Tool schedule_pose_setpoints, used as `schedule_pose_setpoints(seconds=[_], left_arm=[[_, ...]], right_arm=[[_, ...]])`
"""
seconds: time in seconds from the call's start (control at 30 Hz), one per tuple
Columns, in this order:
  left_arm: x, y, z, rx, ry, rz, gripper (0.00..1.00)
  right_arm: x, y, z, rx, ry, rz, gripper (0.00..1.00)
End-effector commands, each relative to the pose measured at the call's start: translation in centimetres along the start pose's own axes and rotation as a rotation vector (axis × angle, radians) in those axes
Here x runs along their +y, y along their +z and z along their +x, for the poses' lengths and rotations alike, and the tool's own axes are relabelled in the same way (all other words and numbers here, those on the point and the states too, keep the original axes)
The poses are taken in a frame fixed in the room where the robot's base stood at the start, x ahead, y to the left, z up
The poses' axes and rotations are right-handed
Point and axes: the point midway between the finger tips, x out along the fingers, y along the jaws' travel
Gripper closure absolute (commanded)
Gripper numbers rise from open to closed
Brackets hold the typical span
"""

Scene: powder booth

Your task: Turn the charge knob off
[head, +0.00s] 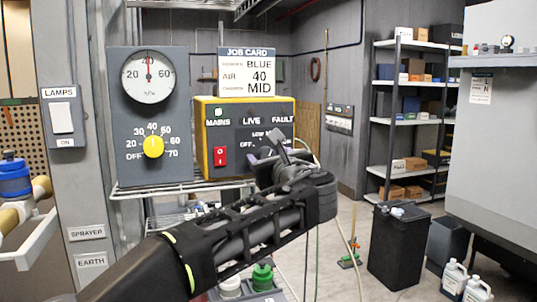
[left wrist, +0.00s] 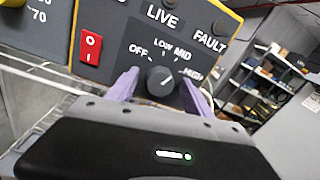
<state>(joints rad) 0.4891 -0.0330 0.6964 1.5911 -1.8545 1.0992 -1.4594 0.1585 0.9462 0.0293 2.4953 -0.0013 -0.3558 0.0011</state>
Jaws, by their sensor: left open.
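The charge knob (left wrist: 161,81) is a dark round knob on the grey panel, with OFF, LOW, MID and HIGH around it. A pale mark on it points up and right, on the MID to HIGH side; the exact setting is hard to tell. My left gripper (left wrist: 158,88) is open, with one purple finger on each side of the knob; I cannot tell whether they touch it. In the head view, the left gripper (head: 281,152) is in front of the yellow-edged control box (head: 208,116) and hides the knob.
The red mains switch (head: 220,156) is just left of the gripper. A yellow air knob (head: 153,146) sits below a round gauge (head: 148,77). A job card (head: 247,71) reads BLUE, 40, MID. A wire shelf (head: 160,188) runs under the box.

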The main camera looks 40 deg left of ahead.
Motion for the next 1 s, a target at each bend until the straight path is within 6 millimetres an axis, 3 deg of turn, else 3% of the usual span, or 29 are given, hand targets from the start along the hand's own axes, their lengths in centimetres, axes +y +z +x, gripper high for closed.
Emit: schedule_pose_setpoints(seconds=[0.3, 1.0], left_arm=[[0.01, -0.02, 0.30, 0.000, 0.000, -0.001, 0.42], [0.00, -0.01, 0.27, 0.000, 0.000, -0.001, 0.99]], right_arm=[[-0.01, 0.01, -0.04, 0.000, 0.000, 0.000, 0.64], [-0.01, 0.01, -0.04, 0.000, 0.000, 0.000, 0.64]])
